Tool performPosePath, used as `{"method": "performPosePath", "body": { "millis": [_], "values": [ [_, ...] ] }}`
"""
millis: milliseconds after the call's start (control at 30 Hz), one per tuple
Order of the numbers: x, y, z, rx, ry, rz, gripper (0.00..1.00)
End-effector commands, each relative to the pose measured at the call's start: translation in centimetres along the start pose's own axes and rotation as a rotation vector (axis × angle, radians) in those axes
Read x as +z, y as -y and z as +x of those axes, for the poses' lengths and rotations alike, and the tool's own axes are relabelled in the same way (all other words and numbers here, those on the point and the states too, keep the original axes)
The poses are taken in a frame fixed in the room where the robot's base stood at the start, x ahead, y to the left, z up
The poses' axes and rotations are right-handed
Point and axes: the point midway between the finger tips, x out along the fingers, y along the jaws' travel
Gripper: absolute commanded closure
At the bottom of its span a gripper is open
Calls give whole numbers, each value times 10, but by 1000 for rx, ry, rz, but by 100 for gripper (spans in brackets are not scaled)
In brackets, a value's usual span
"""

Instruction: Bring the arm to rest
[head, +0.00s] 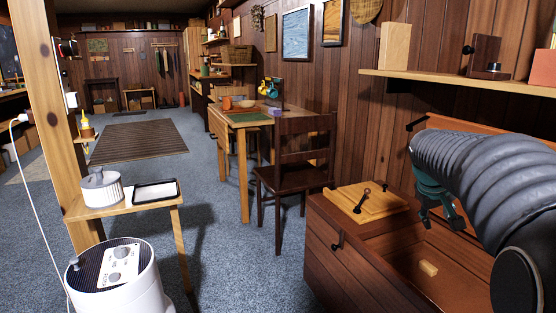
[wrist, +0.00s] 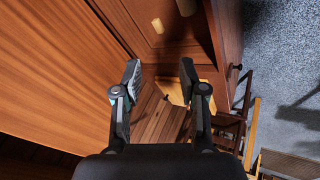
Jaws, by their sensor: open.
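My gripper (head: 436,213) hangs at the end of my grey ribbed arm, over the left part of an open wooden chest (head: 330,262) at the right of the head view. In the wrist view my gripper (wrist: 160,78) has its two fingers apart, with nothing between them. A small pale wooden block (head: 428,268) lies on the chest's floor; it also shows in the wrist view (wrist: 157,25). My arm hides part of the chest's right side.
A yellow wooden board (head: 372,203) with a dark handle lies at the chest's far end. A shelf (head: 470,82) with a wooden block (head: 394,46) runs above. A dark chair (head: 300,165) and table (head: 228,118) stand beyond. A white appliance (head: 118,278) stands left. Carpet between is clear.

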Motion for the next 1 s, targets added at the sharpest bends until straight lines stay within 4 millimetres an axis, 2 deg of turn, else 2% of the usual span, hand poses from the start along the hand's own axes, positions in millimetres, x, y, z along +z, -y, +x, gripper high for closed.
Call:
{"method": "performPosePath", "body": {
  "millis": [33, 100, 300, 500, 600, 700, 767, 1000],
  "values": [
    [21, 22, -9, -44, 2, 25, 58],
    [48, 50, -19, -101, 9, 63, 58],
    [123, 121, -44, -241, 22, 144, 58],
    [195, 176, -66, -348, 18, 178, 58],
    [226, 197, -74, -388, 2, 174, 58],
    [249, 210, -83, -411, -27, 161, 58],
    [256, 213, -89, -416, -52, 150, 58],
    [258, 212, -110, -426, -139, 128, 58]
  ]
}}
